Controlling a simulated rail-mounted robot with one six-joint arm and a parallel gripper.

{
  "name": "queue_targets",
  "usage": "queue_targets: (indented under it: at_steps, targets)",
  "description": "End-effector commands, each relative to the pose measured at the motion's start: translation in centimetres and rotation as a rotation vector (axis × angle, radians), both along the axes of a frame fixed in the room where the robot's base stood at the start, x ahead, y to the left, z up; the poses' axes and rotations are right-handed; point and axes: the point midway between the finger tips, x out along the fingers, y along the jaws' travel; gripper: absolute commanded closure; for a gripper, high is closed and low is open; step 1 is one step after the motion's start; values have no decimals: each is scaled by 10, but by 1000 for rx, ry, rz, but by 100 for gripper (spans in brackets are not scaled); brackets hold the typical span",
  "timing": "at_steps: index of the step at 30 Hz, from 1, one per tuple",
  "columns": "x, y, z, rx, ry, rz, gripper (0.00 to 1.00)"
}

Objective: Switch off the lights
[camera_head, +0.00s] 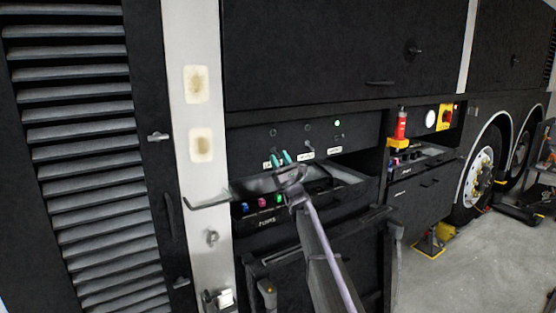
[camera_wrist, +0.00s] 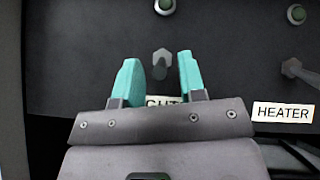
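My gripper (camera_wrist: 157,66) has two teal fingers spread apart, with nothing held between them. In the wrist view a grey toggle switch (camera_wrist: 162,63) shows in the gap between the fingertips. A white label (camera_wrist: 158,101) below it is partly covered by my gripper; only letters like "GHT" show. A small dark green lamp (camera_wrist: 164,6) is above this switch and looks unlit. In the head view my gripper (camera_head: 281,158) is in front of the left part of the black switch panel (camera_head: 250,142); contact cannot be told.
A second toggle (camera_wrist: 297,70) with a HEATER label (camera_wrist: 283,112) is to the right. A green lamp (camera_head: 337,123) glows at the panel's right. An open drawer (camera_head: 345,184) is below my gripper.

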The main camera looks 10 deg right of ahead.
Motion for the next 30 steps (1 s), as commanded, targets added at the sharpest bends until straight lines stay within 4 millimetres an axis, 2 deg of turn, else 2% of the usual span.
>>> queue_targets:
  at_steps: [1,6,10,13,23,26,29,30]
  targets:
    - [-7,-3,-15,-1,0,-1,63]
    - [-32,-18,-51,0,-1,-2,63]
    - [-49,-27,-70,1,-1,0,63]
    - [-55,-31,-75,0,-1,0,63]
    - [-56,-31,-71,-18,-18,-16,63]
    - [-67,-8,-79,-209,-69,-32,63]
    - [-110,36,-110,-568,-143,-20,63]
    - [-134,56,-130,-744,-177,2,63]
